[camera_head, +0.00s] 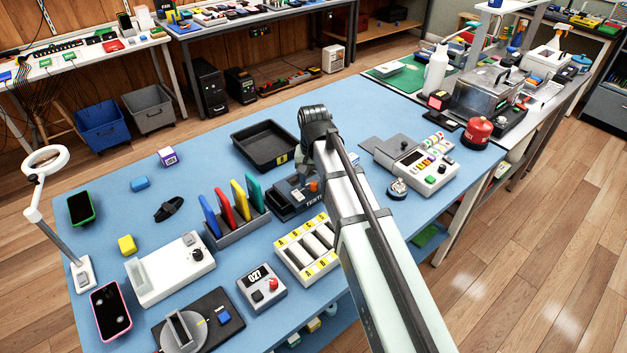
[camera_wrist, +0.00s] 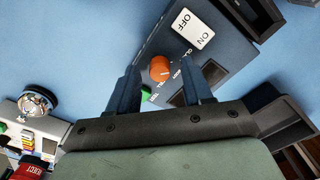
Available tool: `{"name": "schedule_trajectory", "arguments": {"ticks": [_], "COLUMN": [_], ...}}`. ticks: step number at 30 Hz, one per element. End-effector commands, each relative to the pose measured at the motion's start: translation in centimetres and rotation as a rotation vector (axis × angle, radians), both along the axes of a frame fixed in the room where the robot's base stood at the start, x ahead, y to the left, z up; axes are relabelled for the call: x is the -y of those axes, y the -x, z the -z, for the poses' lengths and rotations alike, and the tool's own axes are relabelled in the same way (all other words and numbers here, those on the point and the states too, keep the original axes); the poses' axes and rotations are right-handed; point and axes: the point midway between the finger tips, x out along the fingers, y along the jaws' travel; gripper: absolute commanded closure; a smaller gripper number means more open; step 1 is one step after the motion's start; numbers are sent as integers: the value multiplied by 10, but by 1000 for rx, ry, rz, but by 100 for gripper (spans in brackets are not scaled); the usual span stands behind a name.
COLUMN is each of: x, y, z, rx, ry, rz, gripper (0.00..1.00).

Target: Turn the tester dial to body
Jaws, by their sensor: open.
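The tester (camera_head: 288,206) is a dark box near the middle of the blue table, with "TEST" lettering partly showing on its front edge. Its orange dial (camera_head: 313,186) shows beside my arm, and more closely in the wrist view (camera_wrist: 160,68). Around the dial are small white labels, too small and partly hidden to read surely; its pointing cannot be told. A white ON/OFF switch (camera_wrist: 192,28) and a green button (camera_wrist: 147,93) sit beside it. My gripper (camera_wrist: 159,70) is open and empty, its dark fingers on either side of the dial in the picture; contact cannot be told.
A black tray (camera_head: 243,149) lies behind the tester. A rack (camera_head: 238,232) with coloured upright slabs stands to its left. A white sorting box (camera_head: 284,259) with lettered slots is in front. A white control panel (camera_head: 410,183) and a silver bell (camera_head: 397,192) are to the right.

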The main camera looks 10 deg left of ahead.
Motion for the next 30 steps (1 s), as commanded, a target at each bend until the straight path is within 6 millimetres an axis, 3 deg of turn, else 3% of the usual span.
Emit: {"name": "schedule_trajectory", "arguments": {"ticks": [11, 27, 30], "x": [0, 0, 0], "y": [0, 0, 0], "z": [4, 4, 4], "rx": [0, 0, 0], "ry": [0, 0, 0], "rz": [0, 0, 0], "gripper": [50, 100, 100]}}
